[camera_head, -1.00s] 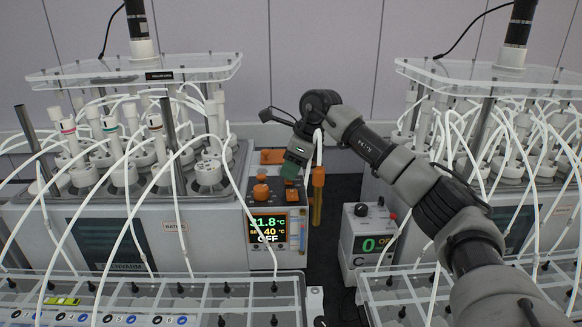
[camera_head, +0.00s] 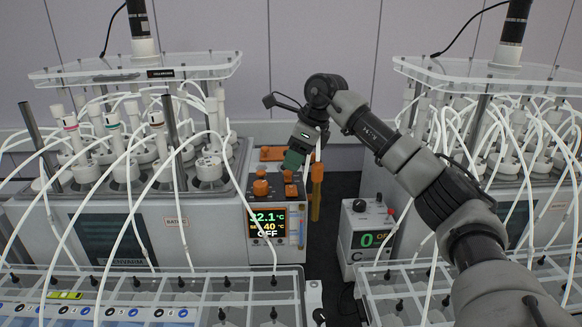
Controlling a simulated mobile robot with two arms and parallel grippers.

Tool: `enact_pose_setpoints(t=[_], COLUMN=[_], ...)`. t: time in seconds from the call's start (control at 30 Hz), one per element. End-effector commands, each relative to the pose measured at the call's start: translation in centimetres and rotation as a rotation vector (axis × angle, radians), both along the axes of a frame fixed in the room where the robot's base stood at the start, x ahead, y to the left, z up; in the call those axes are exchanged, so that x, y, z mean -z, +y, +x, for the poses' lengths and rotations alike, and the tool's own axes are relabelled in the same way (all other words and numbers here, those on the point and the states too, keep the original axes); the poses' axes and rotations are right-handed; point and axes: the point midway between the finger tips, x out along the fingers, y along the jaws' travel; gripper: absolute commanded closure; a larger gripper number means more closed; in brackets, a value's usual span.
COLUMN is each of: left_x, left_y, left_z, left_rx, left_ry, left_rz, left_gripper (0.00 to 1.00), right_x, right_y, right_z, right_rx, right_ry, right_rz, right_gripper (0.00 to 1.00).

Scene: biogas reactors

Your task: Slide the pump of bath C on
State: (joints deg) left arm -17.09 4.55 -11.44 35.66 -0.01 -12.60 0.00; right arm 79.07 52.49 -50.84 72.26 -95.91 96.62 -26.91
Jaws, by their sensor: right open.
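The left bath (camera_head: 202,214) is a grey tank with a control panel on its right end. The display (camera_head: 268,222) on that panel reads about 22.1 °C, 40 and OFF. Orange knobs (camera_head: 261,186) and dark switches sit on top of the panel, below my right gripper (camera_head: 292,160). The gripper points down and is open, close above or beside the knobs; whether it touches any is unclear. A small grey box (camera_head: 366,232) marked C, with a green 0 and an orange word beside it, stands right of the panel. My left gripper is not in view.
Another bath with bottles and white tubes (camera_head: 500,190) is at right. Clear racks (camera_head: 150,290) fill the front. A narrow dark gap (camera_head: 335,210) lies between the baths.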

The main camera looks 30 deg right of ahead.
Motion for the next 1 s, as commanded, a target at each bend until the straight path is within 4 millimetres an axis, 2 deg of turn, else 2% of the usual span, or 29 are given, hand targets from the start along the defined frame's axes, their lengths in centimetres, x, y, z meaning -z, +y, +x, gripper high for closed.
enact_pose_setpoints(t=[0.2, 0.4, 0.57, 1.0], left_x=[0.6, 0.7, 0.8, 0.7], left_y=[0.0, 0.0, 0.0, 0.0], left_z=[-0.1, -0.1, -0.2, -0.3], left_rx=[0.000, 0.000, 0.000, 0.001], left_ry=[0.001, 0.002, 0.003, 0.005], left_rz=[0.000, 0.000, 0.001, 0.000], left_gripper=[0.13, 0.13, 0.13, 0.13], right_x=[-4.2, -6.6, -7.1, -7.1], right_y=[-1.1, -1.8, -1.9, -1.9], right_z=[-1.2, -2.0, -2.1, -2.1], right_rx=[0.000, -0.002, -0.002, -0.001], right_ry=[-0.003, 0.001, 0.001, 0.002], right_rz=[0.000, -0.001, -0.001, -0.001], right_gripper=[0.52, 0.52, 0.52, 0.52])
